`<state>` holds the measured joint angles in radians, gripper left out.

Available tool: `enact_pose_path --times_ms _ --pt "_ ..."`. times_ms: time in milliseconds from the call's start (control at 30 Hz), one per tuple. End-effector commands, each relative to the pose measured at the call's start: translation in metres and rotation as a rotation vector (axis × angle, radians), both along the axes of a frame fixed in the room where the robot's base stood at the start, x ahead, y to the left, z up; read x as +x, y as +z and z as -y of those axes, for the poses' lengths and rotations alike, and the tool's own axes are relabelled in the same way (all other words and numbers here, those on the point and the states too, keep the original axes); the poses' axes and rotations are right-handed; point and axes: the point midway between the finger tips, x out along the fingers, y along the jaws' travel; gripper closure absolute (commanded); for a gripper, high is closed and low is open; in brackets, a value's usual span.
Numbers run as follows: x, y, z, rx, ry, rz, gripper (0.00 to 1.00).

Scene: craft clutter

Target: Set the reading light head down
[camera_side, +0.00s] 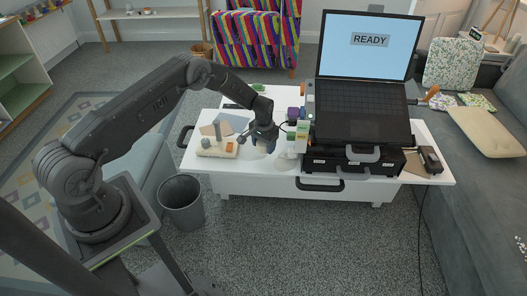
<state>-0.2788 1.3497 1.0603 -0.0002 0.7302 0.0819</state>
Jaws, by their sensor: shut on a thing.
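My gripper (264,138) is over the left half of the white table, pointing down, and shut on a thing. What it holds is mostly hidden by the fingers and too small to make out; I take it to be the reading light head. A small dark rounded piece (242,139) shows just left of the fingers, and I cannot tell whether it is joined to the held thing. I cannot tell whether the held thing touches the table.
A beige board with grey knobs (217,149) lies left of my gripper. A grey-blue sheet (236,122) lies behind it. Small bottles and boxes (299,130) stand close on the right, beside a laptop (362,80) on a black case. The white table (232,172) has bare room along its front left.

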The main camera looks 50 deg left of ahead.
Motion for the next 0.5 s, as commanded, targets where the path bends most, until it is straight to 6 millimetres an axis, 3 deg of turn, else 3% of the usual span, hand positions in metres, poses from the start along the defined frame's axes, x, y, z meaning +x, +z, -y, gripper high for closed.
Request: enact_pose_path --times_ms 200,500 --pt "-0.001 -0.031 0.000 -0.001 0.000 -0.001 0.72" --pt "-0.001 -0.035 -0.001 -0.001 -0.001 0.001 0.72"
